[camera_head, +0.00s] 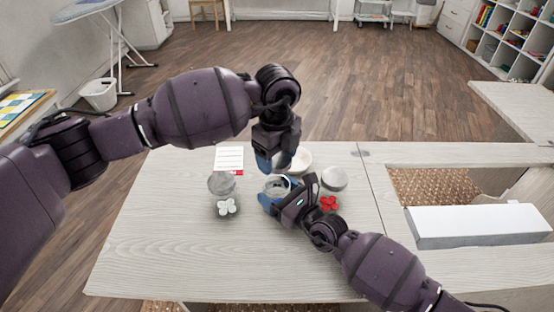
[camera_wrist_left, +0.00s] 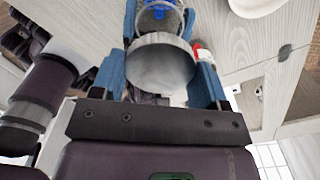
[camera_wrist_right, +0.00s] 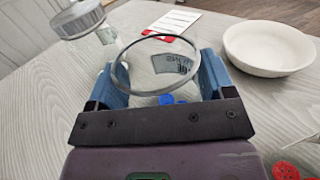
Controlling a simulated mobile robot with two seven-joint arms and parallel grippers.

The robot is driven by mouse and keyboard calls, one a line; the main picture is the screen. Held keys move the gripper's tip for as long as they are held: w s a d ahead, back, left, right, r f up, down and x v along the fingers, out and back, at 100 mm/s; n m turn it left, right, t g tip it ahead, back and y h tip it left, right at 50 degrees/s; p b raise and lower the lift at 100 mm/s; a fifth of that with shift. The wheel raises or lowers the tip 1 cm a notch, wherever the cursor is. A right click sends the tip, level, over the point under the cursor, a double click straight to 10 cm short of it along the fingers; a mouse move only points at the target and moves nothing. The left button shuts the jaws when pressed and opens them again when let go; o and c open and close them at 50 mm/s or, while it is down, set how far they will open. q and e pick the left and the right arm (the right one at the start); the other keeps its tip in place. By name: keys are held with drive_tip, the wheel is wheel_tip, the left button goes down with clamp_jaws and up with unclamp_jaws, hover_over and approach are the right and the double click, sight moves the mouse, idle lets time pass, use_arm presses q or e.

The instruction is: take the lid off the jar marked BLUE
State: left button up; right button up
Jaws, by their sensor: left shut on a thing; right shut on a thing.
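The clear glass jar (camera_wrist_right: 150,60) stands upright on the table with an open, bare rim. Its label reads reversed through the glass, and blue pieces (camera_wrist_right: 166,99) show low at it. My right gripper (camera_head: 272,196) is shut around this jar, one blue finger on each side. My left gripper (camera_head: 276,163) is shut on a round grey lid (camera_wrist_left: 162,66) and holds it above the jar. The jar also shows beyond the lid in the left wrist view (camera_wrist_left: 160,20). In the head view my grippers partly hide the jar.
A lidded jar (camera_head: 222,183) stands left by white pieces (camera_head: 227,207). Another lidded jar (camera_head: 334,179) stands right by red pieces (camera_head: 328,203). A white bowl (camera_wrist_right: 268,50) and a printed card (camera_head: 229,157) lie behind. The table's front left (camera_head: 160,265) is clear.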

drive_tip(key=o, duration=1.7)
